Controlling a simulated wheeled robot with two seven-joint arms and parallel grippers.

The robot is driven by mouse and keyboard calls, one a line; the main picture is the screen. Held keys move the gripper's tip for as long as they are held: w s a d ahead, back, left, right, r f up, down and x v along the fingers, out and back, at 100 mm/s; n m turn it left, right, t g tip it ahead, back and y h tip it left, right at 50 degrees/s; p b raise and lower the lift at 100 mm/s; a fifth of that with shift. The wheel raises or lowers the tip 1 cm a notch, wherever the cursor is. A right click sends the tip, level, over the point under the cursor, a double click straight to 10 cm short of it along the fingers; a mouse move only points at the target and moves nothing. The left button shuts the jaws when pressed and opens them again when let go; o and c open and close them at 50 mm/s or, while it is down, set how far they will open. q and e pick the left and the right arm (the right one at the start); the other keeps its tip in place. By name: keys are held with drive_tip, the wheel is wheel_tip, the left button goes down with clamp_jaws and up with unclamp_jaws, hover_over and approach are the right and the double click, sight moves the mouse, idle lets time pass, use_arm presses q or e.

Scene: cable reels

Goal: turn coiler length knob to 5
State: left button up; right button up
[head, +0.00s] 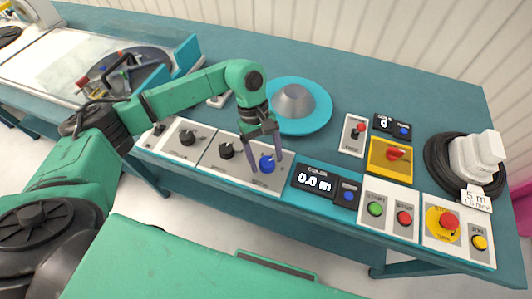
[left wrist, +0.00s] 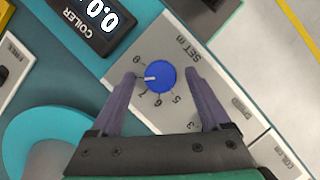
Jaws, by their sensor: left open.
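The blue coiler length knob (head: 267,163) sits on a light panel along the table's front edge. In the left wrist view the knob (left wrist: 161,77) has a white pointer mark aimed left, between small numerals. A 5 is printed lower right of the knob, with 6 and 7 around its lower side. My left gripper (head: 264,158) comes down over the knob, and its fingers (left wrist: 160,74) are open, one on each side, with gaps to the knob. The coiler display (head: 316,181) reads 0.0 m. My right gripper is not in view.
Two dark knobs (head: 226,149) (head: 187,137) stand left of the blue one. A turquoise disc with a grey cone (head: 293,99) lies behind. Green (head: 375,209) and red (head: 404,217) buttons, an emergency stop (head: 448,222) and a black cable coil (head: 440,160) are at right.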

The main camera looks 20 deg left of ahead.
use_arm(q)
drive_tip(key=shift+s+f, duration=0.1)
clamp_jaws()
